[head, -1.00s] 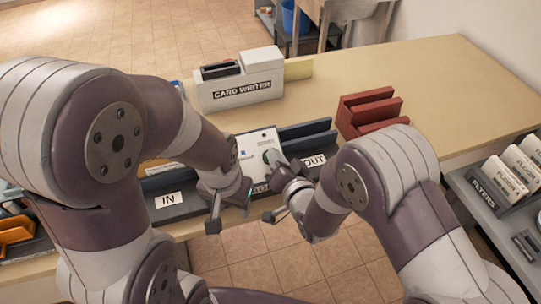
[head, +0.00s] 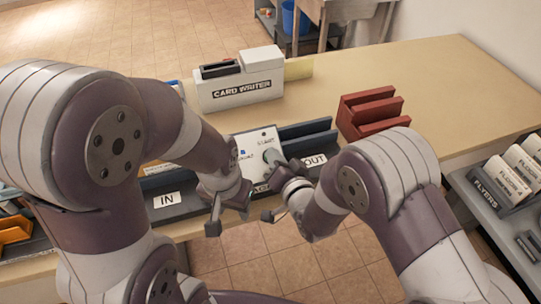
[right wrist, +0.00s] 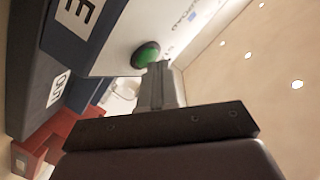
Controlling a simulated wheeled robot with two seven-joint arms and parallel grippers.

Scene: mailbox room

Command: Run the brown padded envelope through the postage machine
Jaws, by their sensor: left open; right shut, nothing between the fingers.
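The postage machine (head: 252,143) is a white box with a START label, between a dark IN tray (head: 190,183) and a dark OUT tray (head: 306,136). In the right wrist view its green button (right wrist: 145,53) shows close beside the tips of my right gripper (right wrist: 158,72). In the head view my right gripper (head: 273,158) is shut and empty at the machine's face; contact with the button cannot be told. My left gripper (head: 230,213) is open and empty in front of the machine's left side. I cannot identify the brown padded envelope; my left arm hides much of the IN side.
A white card writer (head: 238,86) stands behind the machine. A red slotted holder (head: 370,112) stands to the right on the tan counter (head: 440,85). A flyer rack (head: 505,180) is at the far right. The counter's back right is clear.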

